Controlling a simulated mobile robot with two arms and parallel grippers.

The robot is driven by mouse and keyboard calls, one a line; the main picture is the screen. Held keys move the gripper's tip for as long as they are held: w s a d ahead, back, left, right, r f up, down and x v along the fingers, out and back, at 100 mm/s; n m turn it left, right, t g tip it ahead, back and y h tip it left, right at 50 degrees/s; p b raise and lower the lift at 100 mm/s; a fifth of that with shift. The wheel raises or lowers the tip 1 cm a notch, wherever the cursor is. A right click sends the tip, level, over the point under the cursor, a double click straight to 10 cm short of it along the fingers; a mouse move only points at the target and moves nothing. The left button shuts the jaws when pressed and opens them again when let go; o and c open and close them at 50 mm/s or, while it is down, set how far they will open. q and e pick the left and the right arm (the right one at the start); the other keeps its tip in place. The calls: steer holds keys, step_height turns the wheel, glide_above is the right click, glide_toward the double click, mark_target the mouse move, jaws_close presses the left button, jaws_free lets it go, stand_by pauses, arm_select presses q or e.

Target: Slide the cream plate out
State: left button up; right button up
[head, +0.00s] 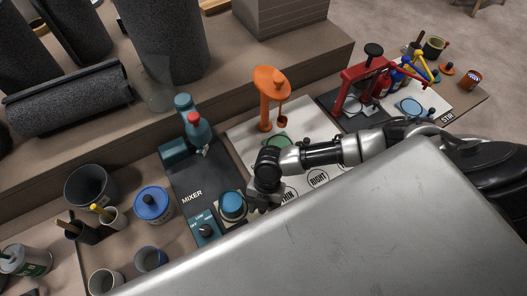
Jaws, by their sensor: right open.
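I cannot make out a cream plate for certain. A pale board (300,112) with round printed labels, one reading "RIGHT", lies in the middle of the bench, partly covered by my right arm. A green round piece (278,141) lies on it, partly behind the arm. My right gripper (258,200) reaches in from the right, low over the board's left edge, beside a teal-lidded round part (232,206). It is open; its fingertips are small and dark, and I see nothing held. My left gripper is out of view.
An orange stand (271,88) rises behind the arm. A teal mixer (190,128) stands left, a red press (362,85) right. A blue-lidded tub (152,204) and several cups stand at left. A large grey metal surface hides the lower right.

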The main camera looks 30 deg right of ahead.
steer(key=v, duration=1)
steer(key=shift+r, duration=0.3)
